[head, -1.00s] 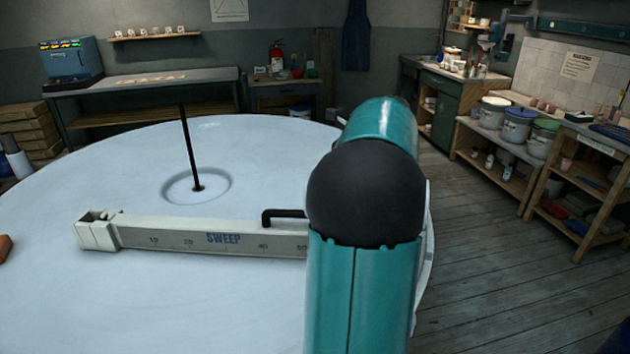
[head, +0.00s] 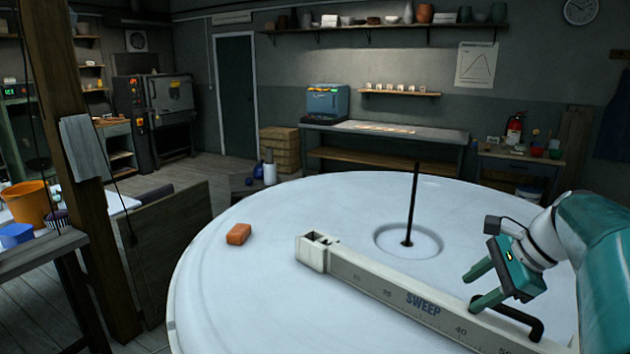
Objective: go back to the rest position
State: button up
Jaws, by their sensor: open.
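My gripper (head: 476,287) is at the right of the head view, at the end of my teal and white arm. Its two green fingers point down and left and are apart, with nothing between them. It shows over the right part of the sweep arm (head: 375,283), a pale beam marked SWEEP with a number scale, near its black bent handle (head: 520,318). I cannot tell whether a finger touches the handle or beam. The beam lies across a large round white table (head: 270,215).
A thin black rod (head: 412,205) stands upright in a round hollow in the table. An orange block (head: 239,234) lies near the table's left edge. A wooden post (head: 75,150) and a bench with an orange bucket (head: 27,203) are at the left. The table's left part is mostly clear.

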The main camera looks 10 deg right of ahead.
jog(key=s+a+f+n+h, duration=0.1)
jog(key=s+a+f+n, duration=0.1)
jog(key=a+n, duration=0.5)
jog(key=s+a+f+n+h, duration=0.2)
jog(key=s+a+n, duration=0.2)
jog(key=a+n, duration=0.3)
jog(key=s+a+f+n+h, duration=0.1)
jog(key=s+a+f+n, duration=0.1)
jog(key=a+n, duration=0.5)
jog(key=s+a, duration=0.1)
jog(key=a, duration=0.2)
jog(key=shift+s+a+f+t, duration=0.3)
